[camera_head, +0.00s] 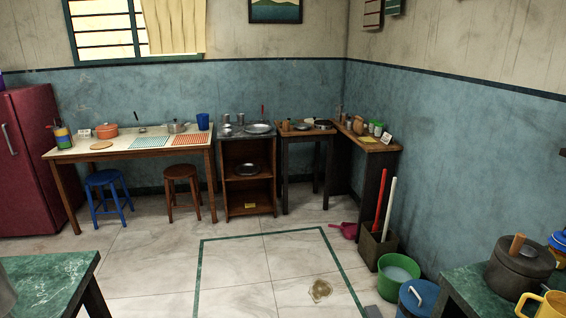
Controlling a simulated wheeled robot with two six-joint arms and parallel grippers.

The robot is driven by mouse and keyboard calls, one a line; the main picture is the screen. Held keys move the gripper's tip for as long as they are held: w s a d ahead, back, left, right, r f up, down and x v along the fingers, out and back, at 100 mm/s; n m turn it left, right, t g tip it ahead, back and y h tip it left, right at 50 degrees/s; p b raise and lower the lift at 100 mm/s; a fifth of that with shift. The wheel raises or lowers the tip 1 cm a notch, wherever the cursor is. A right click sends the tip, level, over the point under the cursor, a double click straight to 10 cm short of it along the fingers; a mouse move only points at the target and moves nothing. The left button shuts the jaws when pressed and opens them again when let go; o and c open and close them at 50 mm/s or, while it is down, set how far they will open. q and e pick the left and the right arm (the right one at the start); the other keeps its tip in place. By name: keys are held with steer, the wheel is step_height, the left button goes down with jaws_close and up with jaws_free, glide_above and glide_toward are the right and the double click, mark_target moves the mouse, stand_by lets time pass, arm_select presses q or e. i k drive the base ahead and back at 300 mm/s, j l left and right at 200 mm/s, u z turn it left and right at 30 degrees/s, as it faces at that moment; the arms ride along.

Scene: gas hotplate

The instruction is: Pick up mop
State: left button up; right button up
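Two long handles, one red (379,200) and one white (389,207), stand upright, slightly tilted, in a brown box (376,249) on the floor by the right wall. Their lower ends are hidden inside the box, so I cannot tell which one is the mop. Neither of my grippers shows in the head view.
A green bucket (385,286) and a blue lidded bin (416,299) stand in front of the box. A pink dustpan (346,230) lies to its left. A brown stain (320,290) marks the open floor. Green tables (52,278) flank the front, with a dark pot (520,268) at right.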

mark_target(394, 179)
steer(key=i+j+z, duration=0.1)
steer(key=i, duration=1.6)
steer(key=i+z, duration=0.15)
steer(key=i, duration=0.45)
steer(key=i+z, duration=0.2)
steer(key=i, duration=0.4)
steer(key=i+j+z, duration=0.15)
steer(key=i, duration=0.4)
steer(key=j, duration=0.1)
